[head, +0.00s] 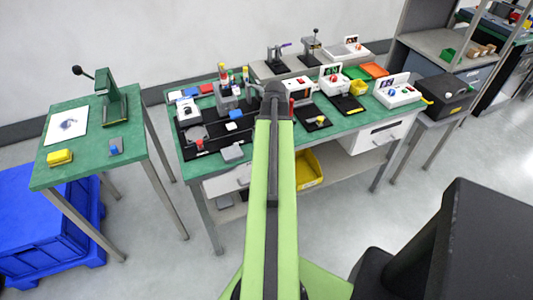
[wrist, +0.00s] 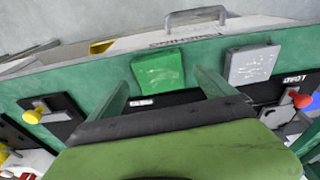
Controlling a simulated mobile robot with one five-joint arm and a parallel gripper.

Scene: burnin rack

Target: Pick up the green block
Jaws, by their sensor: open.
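A green block (wrist: 160,70) with a square top lies on the green bench near its front edge in the wrist view. My gripper (wrist: 166,80) is open, its two fingers spread to either side of the block in the picture. Nothing is between the fingertips that I can see held. I cannot tell how high the fingers are above the block. In the head view my arm reaches over the bench (head: 355,124), and the block is hidden behind it.
A grey block (wrist: 252,65) lies right of the green block in the wrist view. Red (wrist: 302,100) and yellow (wrist: 32,116) knobs stand on black fixtures to either side. A drawer handle (wrist: 195,14) juts from the bench front. A yellow bin (head: 308,168) sits below the bench.

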